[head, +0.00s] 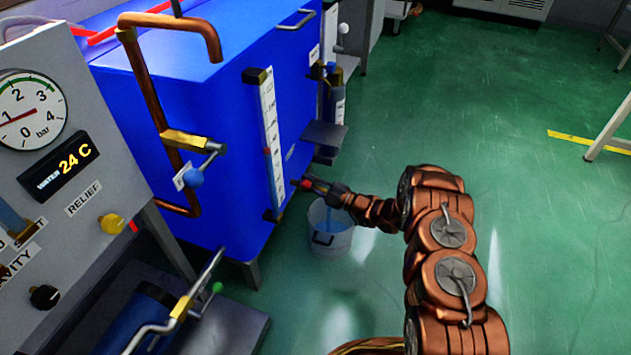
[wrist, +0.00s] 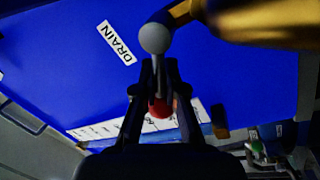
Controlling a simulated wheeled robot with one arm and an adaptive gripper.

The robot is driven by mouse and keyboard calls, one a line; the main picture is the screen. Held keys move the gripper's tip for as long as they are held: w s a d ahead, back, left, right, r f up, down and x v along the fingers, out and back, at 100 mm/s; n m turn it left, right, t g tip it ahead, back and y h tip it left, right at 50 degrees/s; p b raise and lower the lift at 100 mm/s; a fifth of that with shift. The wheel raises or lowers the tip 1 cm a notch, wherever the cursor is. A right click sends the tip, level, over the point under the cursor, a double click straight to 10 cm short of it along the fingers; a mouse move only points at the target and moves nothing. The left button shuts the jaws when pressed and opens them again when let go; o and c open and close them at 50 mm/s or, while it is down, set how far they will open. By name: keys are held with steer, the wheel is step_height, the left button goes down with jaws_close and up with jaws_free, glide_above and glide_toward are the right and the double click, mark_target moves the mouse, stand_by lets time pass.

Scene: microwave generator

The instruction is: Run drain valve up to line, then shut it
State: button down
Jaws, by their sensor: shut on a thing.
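The drain valve is at the lower right edge of the blue tank (head: 190,90). In the wrist view the red knob (wrist: 160,110) is between the fingers, below a grey ball-shaped end (wrist: 154,38) beside a brass pipe (wrist: 270,20). My gripper is shut on this knob. A DRAIN label (wrist: 117,42) is on the tank. A white sight gauge (head: 271,120) stands on the tank corner, with a small red mark (head: 267,150); its liquid level is too small to read.
A bucket (head: 331,242) stands on the floor below the valve, with a bluish streak inside. A lever with a blue knob (head: 194,178) and another with a green knob (head: 217,288) are at the left.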

steer(key=shift+d+f, duration=0.1)
steer(key=c, duration=1.2)
jaws_free()
steer(key=v, duration=1.1)
steer(key=shift+s+d, duration=0.2)
steer(key=shift+d, duration=0.15)
